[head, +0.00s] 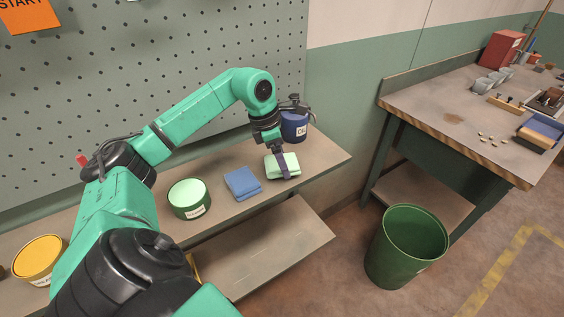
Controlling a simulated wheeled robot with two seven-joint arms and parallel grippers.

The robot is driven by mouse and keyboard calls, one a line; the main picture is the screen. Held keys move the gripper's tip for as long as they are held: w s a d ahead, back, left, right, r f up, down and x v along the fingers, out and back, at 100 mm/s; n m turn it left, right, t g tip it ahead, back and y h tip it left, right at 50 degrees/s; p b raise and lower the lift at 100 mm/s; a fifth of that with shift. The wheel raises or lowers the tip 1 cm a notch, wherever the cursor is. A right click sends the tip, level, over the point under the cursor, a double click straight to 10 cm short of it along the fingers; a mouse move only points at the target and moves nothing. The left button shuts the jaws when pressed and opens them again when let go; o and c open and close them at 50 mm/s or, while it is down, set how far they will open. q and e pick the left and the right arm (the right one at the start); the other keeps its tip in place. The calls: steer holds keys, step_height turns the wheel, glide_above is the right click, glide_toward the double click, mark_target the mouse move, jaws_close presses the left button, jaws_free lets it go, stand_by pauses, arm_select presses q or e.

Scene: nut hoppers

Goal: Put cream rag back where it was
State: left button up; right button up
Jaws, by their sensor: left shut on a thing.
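A pale folded rag (292,161), looking greenish-white rather than clearly cream, is at the right part of the upper shelf. My left gripper (283,170) reaches down over it from above and is shut on it, with a dark finger across the rag's front. The rag is at shelf level; I cannot tell whether it rests on the shelf or is just above it. A folded blue rag (242,183) lies to its left on the shelf. My right gripper is not in view.
The upper shelf (325,157) also holds a dark blue tin (294,126) behind the gripper, a green tin (189,198) and a yellow tin (39,258). A green bin (405,247) stands on the floor. A workbench (440,105) is at right. The shelf's right end is bare.

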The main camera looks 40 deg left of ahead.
mark_target(270, 163)
arm_select(q)
steer(key=shift+s+d+f, duration=0.15)
steer(key=shift+f, duration=0.6)
steer(key=o, duration=1.1)
steer(key=shift+w, duration=0.2)
steer(key=shift+s+r, duration=0.1)
steer(key=shift+r, duration=0.1)
steer(key=shift+r, duration=0.2)
steer(key=v, duration=1.1)
steer(key=shift+s+r, duration=0.15)
steer(key=shift+r, duration=0.05)
